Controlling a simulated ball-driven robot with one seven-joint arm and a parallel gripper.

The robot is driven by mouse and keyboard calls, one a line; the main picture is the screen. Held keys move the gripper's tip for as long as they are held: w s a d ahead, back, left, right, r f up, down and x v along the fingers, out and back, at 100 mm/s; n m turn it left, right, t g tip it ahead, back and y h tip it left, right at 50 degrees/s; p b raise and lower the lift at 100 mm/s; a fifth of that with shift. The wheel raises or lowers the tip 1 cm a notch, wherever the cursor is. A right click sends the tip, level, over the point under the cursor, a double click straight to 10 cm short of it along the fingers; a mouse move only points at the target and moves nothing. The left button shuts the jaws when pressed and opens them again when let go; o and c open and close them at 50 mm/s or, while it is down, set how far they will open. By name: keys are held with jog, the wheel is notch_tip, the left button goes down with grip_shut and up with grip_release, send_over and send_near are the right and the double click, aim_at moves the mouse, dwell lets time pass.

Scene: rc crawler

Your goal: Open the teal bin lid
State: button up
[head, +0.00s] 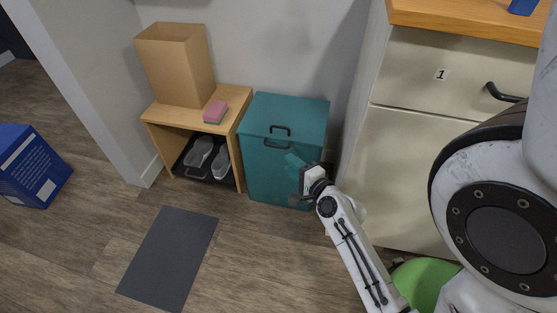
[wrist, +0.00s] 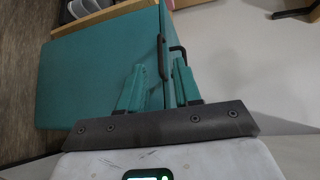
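The teal bin (head: 262,170) stands against the wall, and its lid (head: 300,106) looks shut. One dark handle (head: 281,128) is at the lid's front edge and a second dark handle (head: 277,144) is just below it on the front face. My gripper (head: 296,160) is in front of the bin's right side, below and right of the handles. In the wrist view my gripper (wrist: 159,73) has its two teal fingers apart, with nothing held. The lid handle (wrist: 180,50) and front handle (wrist: 162,56) lie ahead of the fingertips.
A wooden bench (head: 166,117) with a cardboard box (head: 177,65), a pink-and-green block (head: 215,112) and grey shoes (head: 199,152) stands left of the bin. A drawer cabinet (head: 408,165) is to the right.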

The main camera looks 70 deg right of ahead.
aim_at(279, 147)
jog(key=shift+m+h, duration=0.6)
jog(key=shift+m, duration=0.1)
jog(key=x, duration=0.3)
jog(key=s+d+b+x, duration=0.1)
jog(key=x, duration=0.3)
jog(key=f+b+x, duration=0.1)
jog(key=x, duration=0.2)
jog(key=shift+d+f, duration=0.15)
jog(key=shift+d, duration=0.25)
jog(key=shift+c, duration=0.5)
jog(key=c, duration=0.4)
jog(key=shift+f, duration=0.1)
grip_shut()
jog(key=shift+a, duration=0.1)
